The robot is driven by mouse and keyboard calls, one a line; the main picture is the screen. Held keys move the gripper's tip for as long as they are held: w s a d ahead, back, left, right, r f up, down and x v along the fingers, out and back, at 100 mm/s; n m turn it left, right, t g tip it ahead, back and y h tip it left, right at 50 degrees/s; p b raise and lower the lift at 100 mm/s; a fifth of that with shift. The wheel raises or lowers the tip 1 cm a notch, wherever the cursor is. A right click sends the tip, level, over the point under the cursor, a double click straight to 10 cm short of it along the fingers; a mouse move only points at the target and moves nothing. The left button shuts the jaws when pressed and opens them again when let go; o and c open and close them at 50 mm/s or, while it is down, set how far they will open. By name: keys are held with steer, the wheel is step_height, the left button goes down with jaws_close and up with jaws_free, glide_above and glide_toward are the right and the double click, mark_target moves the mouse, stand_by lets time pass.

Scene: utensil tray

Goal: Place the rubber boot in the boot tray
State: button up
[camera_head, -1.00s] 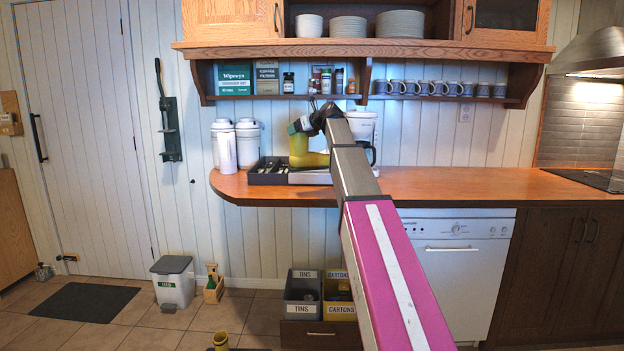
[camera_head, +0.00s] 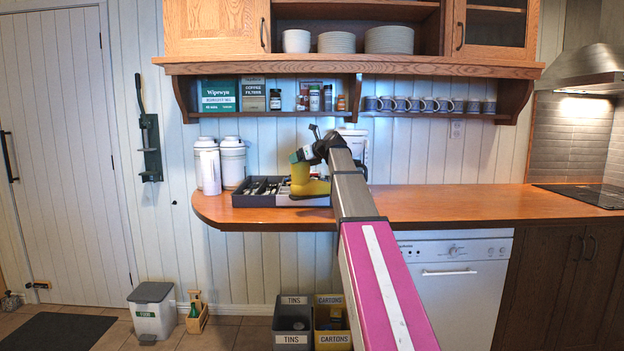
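The yellow rubber boot (camera_head: 312,187) hangs upright from my gripper (camera_head: 300,158), with its toe pointing right. My gripper is at the top of the boot's shaft and appears shut on it; the fingertips are small and partly hidden. The boot shows in front of the dark utensil tray (camera_head: 240,198) on the wooden counter. I cannot tell the gap between the boot and the counter. No boot tray shows in the current view.
White canisters (camera_head: 232,163) stand left of the utensil tray. A coffee maker (camera_head: 356,142) is partly behind my arm. Below are tins (camera_head: 291,327) and cartons (camera_head: 333,338) bins, a white bin (camera_head: 154,312) and a dark mat (camera_head: 55,332). Counter right is clear.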

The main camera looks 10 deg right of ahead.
steer(key=s+d+f, duration=0.2)
steer(key=d+f, duration=0.2)
steer(key=f, duration=0.2)
steer(key=shift+s+f, duration=0.2)
steer(key=shift+f, duration=0.3)
steer(key=o, duration=1.3)
